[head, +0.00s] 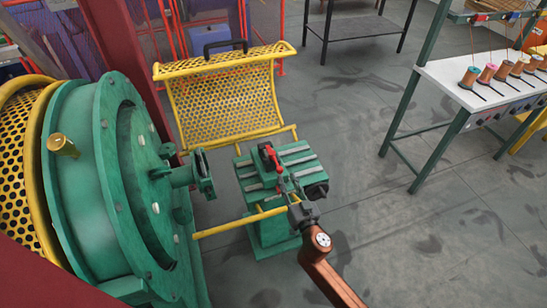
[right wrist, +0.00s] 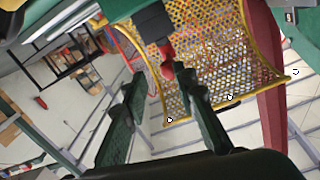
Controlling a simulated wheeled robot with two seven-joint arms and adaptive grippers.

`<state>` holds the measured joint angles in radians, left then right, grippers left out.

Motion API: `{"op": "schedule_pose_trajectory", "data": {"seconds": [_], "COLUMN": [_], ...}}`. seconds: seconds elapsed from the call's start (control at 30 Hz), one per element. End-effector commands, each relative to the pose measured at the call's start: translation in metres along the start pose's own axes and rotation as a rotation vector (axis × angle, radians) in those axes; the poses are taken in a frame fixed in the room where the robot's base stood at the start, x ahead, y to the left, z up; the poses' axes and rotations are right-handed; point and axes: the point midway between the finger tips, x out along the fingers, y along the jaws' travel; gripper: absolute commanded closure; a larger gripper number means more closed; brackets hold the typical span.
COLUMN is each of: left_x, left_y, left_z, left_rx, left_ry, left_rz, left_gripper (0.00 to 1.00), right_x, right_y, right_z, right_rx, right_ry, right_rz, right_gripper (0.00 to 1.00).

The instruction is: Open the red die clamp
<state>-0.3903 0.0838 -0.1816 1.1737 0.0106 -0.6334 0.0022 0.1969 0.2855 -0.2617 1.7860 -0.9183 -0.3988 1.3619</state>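The red die clamp (head: 270,156) sits on top of the green slotted stand (head: 258,176). Its red part stands up above the slots. In the right wrist view a red part of it (right wrist: 167,66) shows ahead of the fingertips, closer to the right-hand finger. My right gripper (head: 281,183) is just on the near side of the clamp. Its two dark fingers (right wrist: 158,78) are apart in the right wrist view, with nothing seen held between them. I cannot tell whether a finger touches the red part. My left gripper is not in view.
The big green strander drum (head: 85,140) stands at the left, with a short green arm reaching toward the stand. A yellow mesh guard (head: 225,100) stands behind. Yellow bars (head: 240,222) run beside the stand. A spool table (head: 470,90) is far right. Floor between is clear.

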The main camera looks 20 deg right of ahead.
Motion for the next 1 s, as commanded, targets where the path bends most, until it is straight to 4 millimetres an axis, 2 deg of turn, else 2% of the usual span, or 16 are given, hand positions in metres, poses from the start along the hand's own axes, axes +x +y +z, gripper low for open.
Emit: {"op": "schedule_pose_trajectory", "data": {"seconds": [0.1, 0.23, 0.4, 0.53, 0.7, 0.93, 1.0], "left_x": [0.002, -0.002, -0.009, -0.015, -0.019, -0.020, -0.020], "left_y": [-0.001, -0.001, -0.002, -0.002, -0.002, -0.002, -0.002], "left_z": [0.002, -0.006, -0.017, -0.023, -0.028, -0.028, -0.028], "left_rx": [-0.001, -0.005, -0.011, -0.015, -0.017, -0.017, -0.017], "left_ry": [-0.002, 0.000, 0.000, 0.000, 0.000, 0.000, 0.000], "left_rz": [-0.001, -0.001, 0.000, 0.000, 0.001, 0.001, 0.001], "left_gripper": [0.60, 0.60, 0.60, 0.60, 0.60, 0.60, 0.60], "right_x": [0.013, 0.034, 0.063, 0.078, 0.086, 0.086, 0.086], "right_y": [-0.013, -0.021, -0.025, -0.027, -0.026, -0.024, -0.024], "right_z": [-0.004, -0.002, -0.001, 0.000, -0.002, -0.002, -0.002], "right_rx": [0.002, 0.000, -0.001, 0.001, 0.003, 0.003, 0.003], "right_ry": [0.010, 0.009, 0.006, 0.005, 0.006, 0.006, 0.006], "right_rz": [-0.028, -0.039, -0.042, -0.043, -0.041, -0.039, -0.038], "right_gripper": [0.74, 0.74, 0.74, 0.74, 0.74, 0.74, 0.78]}}
